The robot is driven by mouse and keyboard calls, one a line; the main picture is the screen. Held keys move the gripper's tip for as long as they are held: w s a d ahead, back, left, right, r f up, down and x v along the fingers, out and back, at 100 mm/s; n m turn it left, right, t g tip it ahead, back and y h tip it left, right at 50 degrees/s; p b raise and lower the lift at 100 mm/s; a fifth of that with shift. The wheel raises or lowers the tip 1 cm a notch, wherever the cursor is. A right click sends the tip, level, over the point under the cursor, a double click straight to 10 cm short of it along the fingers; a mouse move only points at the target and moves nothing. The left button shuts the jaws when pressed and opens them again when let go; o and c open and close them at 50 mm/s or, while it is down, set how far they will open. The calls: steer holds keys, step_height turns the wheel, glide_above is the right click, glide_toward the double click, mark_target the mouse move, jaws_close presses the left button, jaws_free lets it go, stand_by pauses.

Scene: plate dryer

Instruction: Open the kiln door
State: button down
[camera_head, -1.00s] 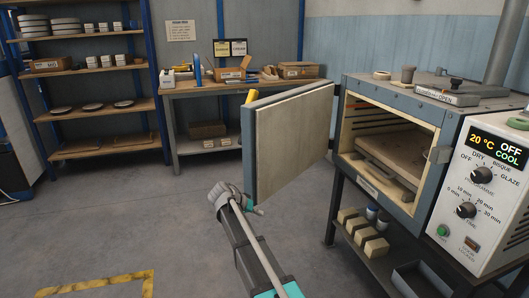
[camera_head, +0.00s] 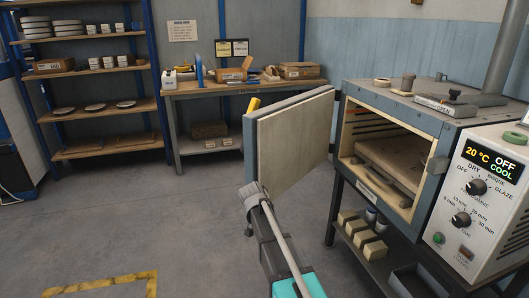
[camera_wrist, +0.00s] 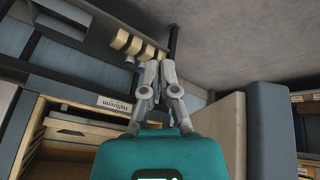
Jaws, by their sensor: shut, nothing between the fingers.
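The kiln (camera_head: 432,112) stands at the right, its chamber (camera_head: 385,158) exposed. Its door (camera_head: 295,145) stands wide open, swung out to the left, with the pale inner face toward the head camera. A yellow piece, perhaps the handle, (camera_head: 253,104) shows behind the door's top edge. My arm reaches up to the door's lower free corner; my fingers are not clear in the head view. In the wrist view my gripper (camera_wrist: 152,70) is shut and empty, with the kiln front (camera_wrist: 75,108) at left and the grey door (camera_wrist: 228,125) at right. Whether I touch the door cannot be told.
Several bricks (camera_head: 362,233) sit on the shelf under the kiln. The control panel (camera_head: 476,200) reads 20 °C, OFF, COOL. A workbench (camera_head: 235,90) and a shelving rack (camera_head: 100,105) stand at the back. The floor (camera_head: 190,225) left of the door is clear.

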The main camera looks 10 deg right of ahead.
step_height(320, 180, up, 14)
steer(key=d+m+t+y+p, duration=0.1)
steer(key=d+m+y+p, duration=0.2)
steer(key=m+y+p, duration=0.6)
steer(key=m+t+y+p, duration=0.1)
steer(key=m+t+p, duration=0.3)
steer(key=m+p, duration=0.95)
glide_toward(261, 161)
steer(key=s+d+r+n+p, duration=0.2)
steer(key=s+d+n, duration=0.1)
steer(key=s+d, duration=0.15)
steer(key=shift+s+a, duration=0.1)
steer(key=shift+a, duration=0.15)
steer(key=shift+f, duration=0.15)
steer(key=b+x, duration=0.2)
steer(key=x, duration=0.2)
steer(key=r+b+x, duration=0.1)
steer(key=b+x, duration=0.1)
steer(key=x, duration=0.1)
steer(key=w+a+b+x, duration=0.1)
steer(key=b+x, duration=0.2)
steer(key=x, duration=0.1)
steer(key=shift+w+a, duration=0.7)
steer(key=shift+w, duration=0.05)
